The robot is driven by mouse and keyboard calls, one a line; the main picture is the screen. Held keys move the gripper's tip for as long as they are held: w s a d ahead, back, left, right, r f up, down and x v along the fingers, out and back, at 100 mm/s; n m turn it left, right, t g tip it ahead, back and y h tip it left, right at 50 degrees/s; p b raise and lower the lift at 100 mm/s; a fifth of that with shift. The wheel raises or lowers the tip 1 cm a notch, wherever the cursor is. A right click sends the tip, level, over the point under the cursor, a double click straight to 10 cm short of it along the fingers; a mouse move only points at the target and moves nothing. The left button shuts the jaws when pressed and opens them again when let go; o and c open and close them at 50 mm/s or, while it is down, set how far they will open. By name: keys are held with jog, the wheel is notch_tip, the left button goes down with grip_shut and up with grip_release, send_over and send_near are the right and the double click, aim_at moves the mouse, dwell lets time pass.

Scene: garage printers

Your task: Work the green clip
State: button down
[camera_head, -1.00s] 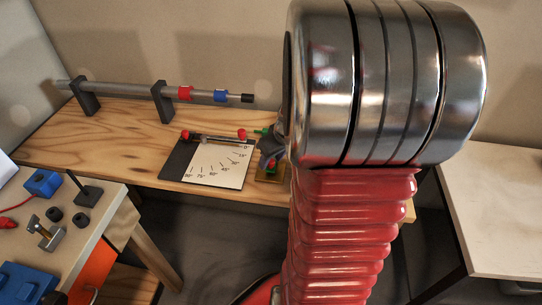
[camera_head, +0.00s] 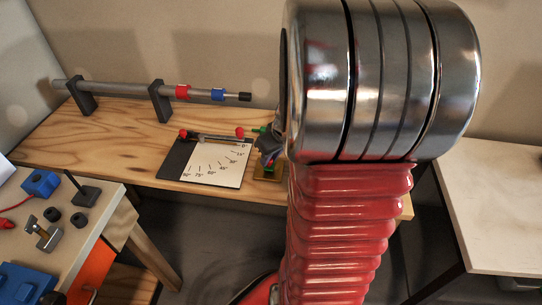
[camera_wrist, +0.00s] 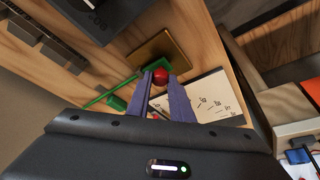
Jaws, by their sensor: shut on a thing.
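The green clip (camera_wrist: 116,103) shows in the wrist view as a green body with a thin green rod, beside a brass plate (camera_wrist: 172,42). A red ball (camera_wrist: 160,75) sits at the green part, between the fingertips of my gripper (camera_wrist: 161,80). My gripper is shut on this red ball; the finger contact is partly hidden. In the head view my gripper (camera_head: 268,150) is at the bench's front edge, over the brass plate (camera_head: 268,176), with bits of green clip (camera_head: 261,129) showing. My arm hides the rest.
A white angle-scale card (camera_head: 215,168) on a dark board lies just left of the gripper, with a red-ended rod along its back. A grey pipe (camera_head: 125,89) on two dark stands runs behind. A side table (camera_head: 75,235) holds small parts at left.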

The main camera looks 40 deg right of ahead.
jog(key=shift+w+d+r+y, duration=0.1)
jog(key=shift+d+r+y, duration=0.1)
jog(key=shift+y, duration=0.1)
jog(key=shift+w+d+r+g+y, duration=0.2)
jog(key=shift+w+d+g+y, duration=0.2)
jog(key=shift+g+y, duration=0.35)
jog(key=d+g+y, duration=0.1)
jog(key=w+m+g+y, duration=0.1)
jog(key=y, duration=0.1)
jog(key=shift+w+d+r, duration=0.1)
jog(key=shift+d+r, duration=0.1)
jog(key=shift+d, duration=0.15)
jog(key=shift+w+d+g+y, duration=0.6)
jog(key=shift+d+g+y, duration=0.15)
jog(key=shift+g+y, duration=0.4)
jog(key=shift+w+d+f+m+g+y, duration=0.3)
jog(key=shift+d+g+y, duration=0.15)
jog(key=shift+y, duration=0.35)
jog(key=shift+w+d+f+m+g+y, duration=0.25)
jog(key=shift+g+y, duration=0.2)
jog(key=shift+y, duration=0.35)
jog(key=c, duration=1.6)
grip_release()
